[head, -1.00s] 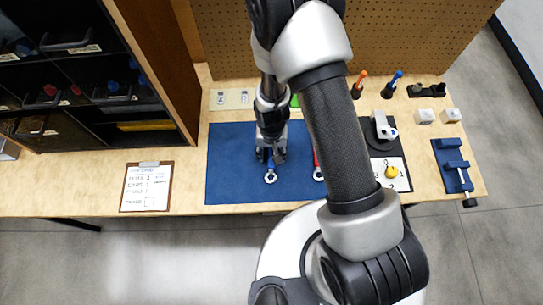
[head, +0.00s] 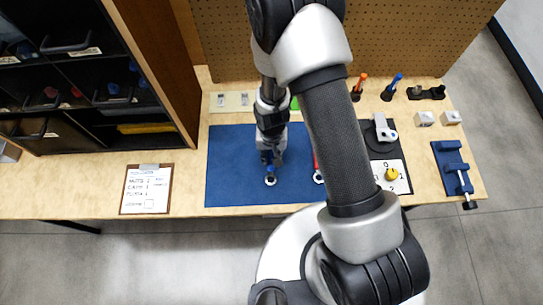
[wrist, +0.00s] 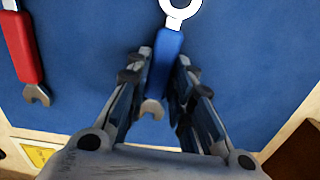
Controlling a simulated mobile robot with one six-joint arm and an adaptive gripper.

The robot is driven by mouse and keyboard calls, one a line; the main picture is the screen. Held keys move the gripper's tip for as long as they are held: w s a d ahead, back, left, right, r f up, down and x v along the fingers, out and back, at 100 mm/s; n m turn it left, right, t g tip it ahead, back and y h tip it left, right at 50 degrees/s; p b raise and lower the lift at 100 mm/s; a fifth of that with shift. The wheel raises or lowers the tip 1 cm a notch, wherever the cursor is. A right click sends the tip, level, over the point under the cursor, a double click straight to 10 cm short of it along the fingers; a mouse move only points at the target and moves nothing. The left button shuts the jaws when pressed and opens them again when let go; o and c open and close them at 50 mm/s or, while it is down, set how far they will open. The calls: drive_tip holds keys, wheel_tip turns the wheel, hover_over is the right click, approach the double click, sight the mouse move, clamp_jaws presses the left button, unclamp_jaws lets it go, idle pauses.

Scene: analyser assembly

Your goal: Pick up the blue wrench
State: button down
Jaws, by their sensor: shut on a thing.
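The blue wrench (wrist: 166,52) has a blue handle and metal ends. In the wrist view its ring end points to the top and its handle runs between my fingers. My gripper (wrist: 163,75) is shut on the handle. In the head view my gripper (head: 270,155) is over the blue mat (head: 230,170), with the wrench's ring end (head: 270,181) showing below it. I cannot tell whether the wrench touches the mat. My gripper and arm hide part of the wrench in the head view.
A red wrench (wrist: 24,45) lies beside the blue one on the mat. A clipboard (head: 146,190) lies left of the mat. A dark shelf unit (head: 90,80) stands at the left. A blue clamp fixture (head: 452,165) and upright screwdrivers (head: 391,87) are at the right.

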sight(271, 157)
drive_tip(key=shift+r, duration=0.15)
wheel_tip(271, 157, up, 20)
drive_tip(key=p, duration=0.5)
drive_tip(key=w+d+r+b, duration=0.1)
drive_tip(key=w+d, duration=0.1)
drive_tip(key=d, duration=0.3)
drive_tip(key=w+d+r+n+b, duration=0.1)
drive_tip(key=w+d, duration=0.2)
drive_tip(key=d, duration=0.2)
drive_tip(key=shift+d+r+b, duration=0.2)
drive_tip(key=shift+d+b, duration=0.2)
